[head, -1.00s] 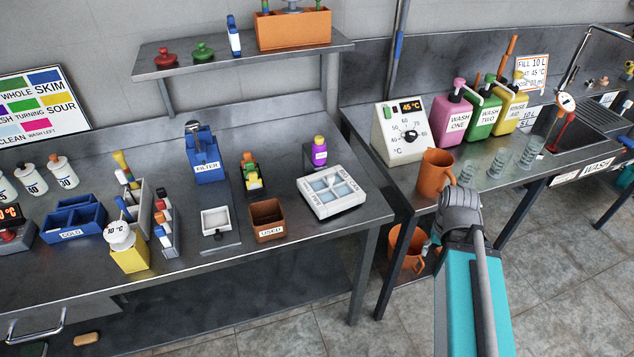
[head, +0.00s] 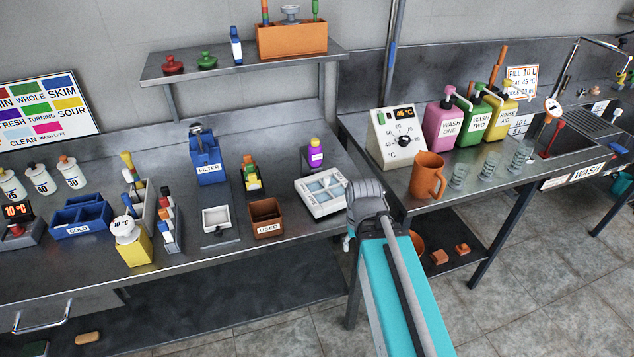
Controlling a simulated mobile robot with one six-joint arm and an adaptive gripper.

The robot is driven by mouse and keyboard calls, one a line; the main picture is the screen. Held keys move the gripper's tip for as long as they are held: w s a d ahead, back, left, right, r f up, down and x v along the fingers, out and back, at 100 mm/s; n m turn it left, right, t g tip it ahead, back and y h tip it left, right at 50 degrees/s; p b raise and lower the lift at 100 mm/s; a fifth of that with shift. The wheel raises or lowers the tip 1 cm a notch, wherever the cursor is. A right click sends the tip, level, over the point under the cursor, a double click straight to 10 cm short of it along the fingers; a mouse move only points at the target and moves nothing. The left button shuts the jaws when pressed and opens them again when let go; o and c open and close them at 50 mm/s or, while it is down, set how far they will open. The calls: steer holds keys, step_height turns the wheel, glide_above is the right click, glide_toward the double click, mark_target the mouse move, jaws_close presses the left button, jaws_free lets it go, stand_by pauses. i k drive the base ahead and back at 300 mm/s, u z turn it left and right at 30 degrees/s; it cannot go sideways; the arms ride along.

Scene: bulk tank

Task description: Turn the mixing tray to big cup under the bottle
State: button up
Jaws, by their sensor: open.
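The mixing tray (head: 313,206) appears to be the white, square, four-compartment tray near the right end of the left bench. Its compartments look pale blue, and I cannot tell which one is the big cup. My arm's grey joint stands close to its right edge in the picture. A purple bottle (head: 316,155) with a white label stands upright behind the tray, on a dark stand, apart from it. My teal arm link rises from the bottom of the picture.
A brown open box (head: 266,232) and a small white dish (head: 215,220) stand left of the tray. On the right bench are an orange jug (head: 427,177), a dial box (head: 395,140) and several wash bottles. A gap separates the two benches.

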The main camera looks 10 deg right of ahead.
mark_target(324, 193)
steer(key=u, duration=0.05)
steer(key=k, duration=1.2)
steer(key=z, duration=0.75)
steer(key=i, duration=1)
steer(key=u, duration=0.05)
